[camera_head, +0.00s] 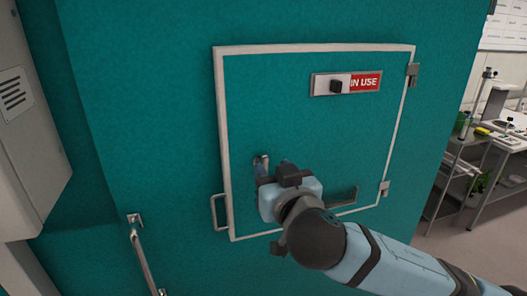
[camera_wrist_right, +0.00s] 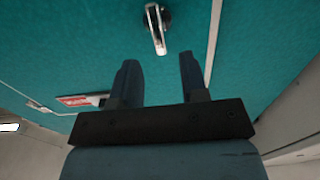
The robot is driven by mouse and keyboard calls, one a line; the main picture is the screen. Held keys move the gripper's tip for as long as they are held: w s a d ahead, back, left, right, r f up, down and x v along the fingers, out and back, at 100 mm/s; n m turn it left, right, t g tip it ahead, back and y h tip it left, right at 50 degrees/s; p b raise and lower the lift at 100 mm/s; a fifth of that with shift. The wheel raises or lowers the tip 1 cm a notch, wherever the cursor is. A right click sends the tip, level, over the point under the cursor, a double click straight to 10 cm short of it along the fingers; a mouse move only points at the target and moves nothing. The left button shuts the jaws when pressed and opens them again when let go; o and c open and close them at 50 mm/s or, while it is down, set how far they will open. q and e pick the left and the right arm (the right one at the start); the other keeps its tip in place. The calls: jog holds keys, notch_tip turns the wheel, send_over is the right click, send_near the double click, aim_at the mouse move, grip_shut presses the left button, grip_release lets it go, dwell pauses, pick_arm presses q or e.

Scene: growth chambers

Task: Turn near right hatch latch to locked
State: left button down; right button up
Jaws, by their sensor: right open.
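The hatch (camera_head: 300,125) is a teal door panel with a pale frame, closed flush in the teal wall. Its latch is a small silver lever (camera_wrist_right: 156,30) on a dark round base, near the hatch's left edge; in the head view the latch (camera_head: 263,162) is partly hidden by my right gripper. My right gripper (camera_head: 273,169) is in front of the latch. In the right wrist view the gripper (camera_wrist_right: 158,76) is open, with its fingers apart and nothing between them. The lever lies beyond the fingertips, roughly in line with the gap. My left gripper is not in view.
A red IN USE sign (camera_head: 365,83) with a dark slider knob is high on the hatch. Hinges (camera_head: 413,70) are on its right side. A handle (camera_head: 215,212) sits left of the frame, and a longer rail (camera_head: 142,255) lower left. Lab benches (camera_head: 490,140) stand far right.

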aim_at(265, 161)
jog(key=p+x, duration=0.1)
jog(key=x, duration=0.4)
jog(key=shift+w+a, duration=0.15)
jog(key=shift+w, duration=0.15)
grip_shut()
